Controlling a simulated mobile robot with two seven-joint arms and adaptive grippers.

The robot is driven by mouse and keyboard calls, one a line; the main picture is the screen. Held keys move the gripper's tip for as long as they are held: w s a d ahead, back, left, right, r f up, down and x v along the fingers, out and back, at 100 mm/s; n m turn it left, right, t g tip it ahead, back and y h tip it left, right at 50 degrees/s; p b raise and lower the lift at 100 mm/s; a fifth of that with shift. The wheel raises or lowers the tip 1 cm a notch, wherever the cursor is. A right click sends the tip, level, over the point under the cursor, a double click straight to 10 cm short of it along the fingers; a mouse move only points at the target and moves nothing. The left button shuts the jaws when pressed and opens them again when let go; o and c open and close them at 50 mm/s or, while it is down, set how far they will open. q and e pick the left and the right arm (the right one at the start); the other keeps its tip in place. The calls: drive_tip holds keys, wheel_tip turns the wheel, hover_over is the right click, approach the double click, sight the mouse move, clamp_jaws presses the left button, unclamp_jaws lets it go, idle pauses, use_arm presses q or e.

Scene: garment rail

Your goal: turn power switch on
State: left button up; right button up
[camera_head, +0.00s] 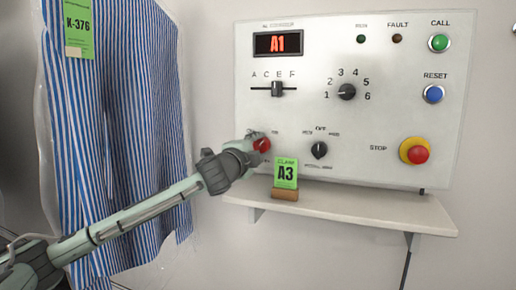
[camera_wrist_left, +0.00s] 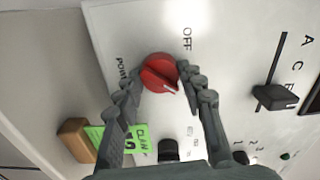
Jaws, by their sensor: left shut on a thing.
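The power switch is a round red knob (camera_head: 262,145) on the lower left of the white control panel (camera_head: 300,110). In the left wrist view the red knob (camera_wrist_left: 158,70) has a small white mark near its lower right edge. "POWER" and "OFF" labels (camera_wrist_left: 187,38) are printed beside it. My left gripper (camera_head: 255,146) reaches in from the left and is shut on the red knob, with one finger on each side in the wrist view (camera_wrist_left: 161,82). The gripper hides part of the knob and its labels in the head view. My right gripper is not in view.
A black selector knob (camera_head: 319,150) and red stop button (camera_head: 418,154) sit to the right. A bagged striped garment (camera_head: 110,130) hangs at left.

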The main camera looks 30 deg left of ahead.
use_arm(q)
drive_tip(key=shift+m, duration=0.6)
drive_tip(key=o, duration=1.2)
drive_tip(key=shift+c, duration=0.2)
drive_tip(key=shift+s, duration=0.1)
drive_tip(key=v, duration=1.2)
